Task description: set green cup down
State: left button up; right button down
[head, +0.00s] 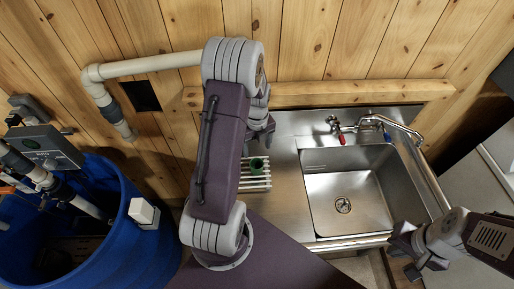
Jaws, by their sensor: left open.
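A small green cup (257,163) stands on a white slatted rack (257,184) on the steel counter, left of the sink. My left gripper (262,142) is open and just above and behind the cup in the picture. My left arm hides part of the rack and the area around it. I cannot tell whether the fingers touch the cup. My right gripper (404,255) is at the lower right, near the sink's front right corner and away from the cup. Its finger opening is not clear.
A steel sink (345,200) with a red- and blue-handled tap (395,125) fills the counter's right part. A wooden ledge (340,92) runs along the back wall. A blue barrel (140,235) with pipes stands at the left. Bare counter lies between rack and sink.

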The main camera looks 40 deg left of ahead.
pick_arm(q)
jog(key=s+d+r+n, duration=0.3)
jog(key=s+d+n, duration=0.2)
jog(key=n, duration=0.6)
jog(key=s+d+r+n+t, duration=0.1)
jog(key=s+d+r+n, duration=0.3)
jog(key=d+n, duration=0.5)
jog(key=n, duration=0.3)
jog(key=shift+s+n, duration=0.3)
jog(key=shift+s, duration=0.05)
jog(key=shift+d+f, duration=0.1)
jog(key=shift+d, duration=0.05)
notch_tip(320, 180, down, 9)
jog(key=b, duration=0.9)
